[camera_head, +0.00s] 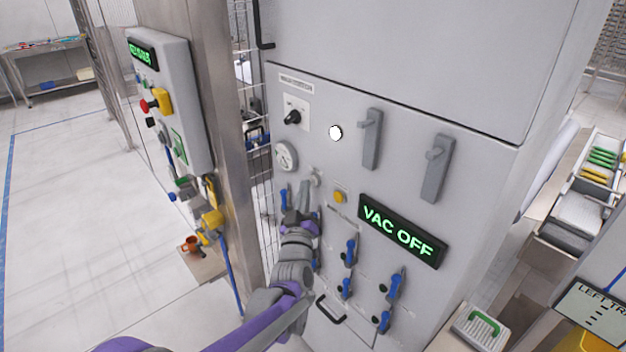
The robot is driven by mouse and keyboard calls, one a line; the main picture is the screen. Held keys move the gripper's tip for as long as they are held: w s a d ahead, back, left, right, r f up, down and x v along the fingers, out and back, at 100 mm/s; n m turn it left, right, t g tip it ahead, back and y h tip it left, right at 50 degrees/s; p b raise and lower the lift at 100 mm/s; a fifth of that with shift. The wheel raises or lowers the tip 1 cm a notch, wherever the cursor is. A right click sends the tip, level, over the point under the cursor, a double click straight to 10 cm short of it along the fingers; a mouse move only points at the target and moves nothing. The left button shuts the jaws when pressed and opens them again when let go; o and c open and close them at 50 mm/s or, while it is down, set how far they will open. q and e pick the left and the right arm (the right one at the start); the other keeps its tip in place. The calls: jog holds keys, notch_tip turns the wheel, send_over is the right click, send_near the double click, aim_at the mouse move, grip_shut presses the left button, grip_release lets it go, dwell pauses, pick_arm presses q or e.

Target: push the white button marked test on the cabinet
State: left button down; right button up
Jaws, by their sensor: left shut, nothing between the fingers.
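The grey cabinet (480,175) fills the middle of the head view. A bright white round lamp or button (335,132) shows on its upper front. A smaller pale round button (314,181) sits lower, close to my fingertips. No "test" marking is readable on either. My left gripper (303,190) is shut and empty, raised in front of the cabinet's left part, just left of the small pale button. I cannot tell whether it touches the panel. The gripper hides part of the panel behind it. My right gripper is out of view.
A yellow button (340,196) and a green "VAC OFF" display (402,232) are right of my gripper. Grey lever handles (371,140), a black knob (292,117) and blue valves (350,252) stick out. A post with a control box (172,100) stands left.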

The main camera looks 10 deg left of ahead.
pick_arm(q)
jog(key=shift+w, duration=0.1)
dwell(0.5)
jog(key=shift+w+d, duration=0.2)
jog(key=shift+d, duration=0.05)
jog(key=shift+s+a, duration=0.2)
dwell(0.5)
jog(key=s+a, duration=0.3)
jog(key=s, duration=0.1)
jog(key=shift+s+a, duration=0.4)
dwell(5.7)
